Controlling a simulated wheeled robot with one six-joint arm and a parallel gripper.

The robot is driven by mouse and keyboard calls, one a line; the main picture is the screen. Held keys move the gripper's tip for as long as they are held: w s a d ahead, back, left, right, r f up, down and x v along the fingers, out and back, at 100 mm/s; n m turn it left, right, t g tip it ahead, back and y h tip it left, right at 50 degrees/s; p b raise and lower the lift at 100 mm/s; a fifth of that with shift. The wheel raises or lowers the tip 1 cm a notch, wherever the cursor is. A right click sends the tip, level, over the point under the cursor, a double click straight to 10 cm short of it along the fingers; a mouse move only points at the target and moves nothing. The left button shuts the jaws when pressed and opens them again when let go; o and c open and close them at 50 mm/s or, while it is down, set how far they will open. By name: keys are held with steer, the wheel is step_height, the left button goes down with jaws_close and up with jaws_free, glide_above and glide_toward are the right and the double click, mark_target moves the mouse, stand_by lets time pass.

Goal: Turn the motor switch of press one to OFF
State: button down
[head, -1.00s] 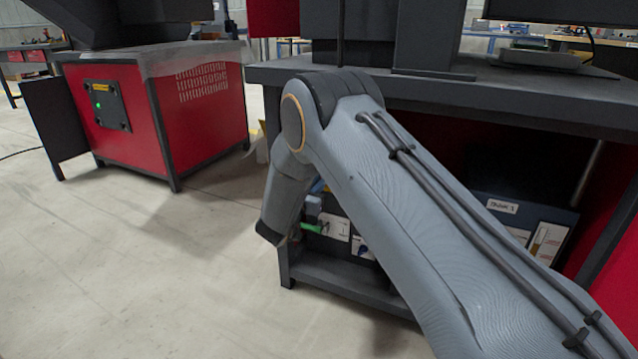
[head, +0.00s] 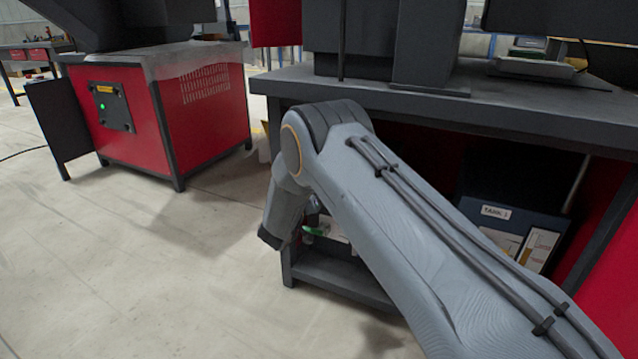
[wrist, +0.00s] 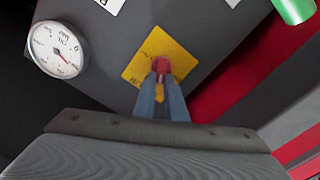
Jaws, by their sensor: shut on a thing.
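In the wrist view, a red switch knob (wrist: 161,65) sits on a yellow plate (wrist: 180,60) fixed to a dark grey panel. My gripper (wrist: 161,76) reaches up to the plate with its two bluish fingers closed on the red knob. The lettering on the yellow plate is too small and partly covered, so I cannot tell the switch position. In the head view my arm bends down at the left end of the dark bench, and its wrist (head: 282,215) hides the gripper and the switch there.
A round white gauge (wrist: 57,49) is left of the yellow plate, and a green cylinder (wrist: 294,8) is at the upper right. The floor at left is clear.

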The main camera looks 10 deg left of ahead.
steer(key=n, duration=0.4)
steer(key=f+n+p, duration=0.1)
steer(key=n, duration=0.3)
steer(key=n+p, duration=0.1)
steer(key=n, duration=0.2)
steer(key=shift+w+a+f+n, duration=0.15)
steer(key=shift+a+f+n, duration=0.1)
steer(key=shift+a+n, duration=0.15)
stand_by(0.3)
steer(key=c, duration=1.8)
jaws_free()
steer(key=p+v, duration=0.2)
steer(key=v, duration=0.5)
steer(key=shift+s+p, duration=0.35)
steer(key=shift+s, duration=0.05)
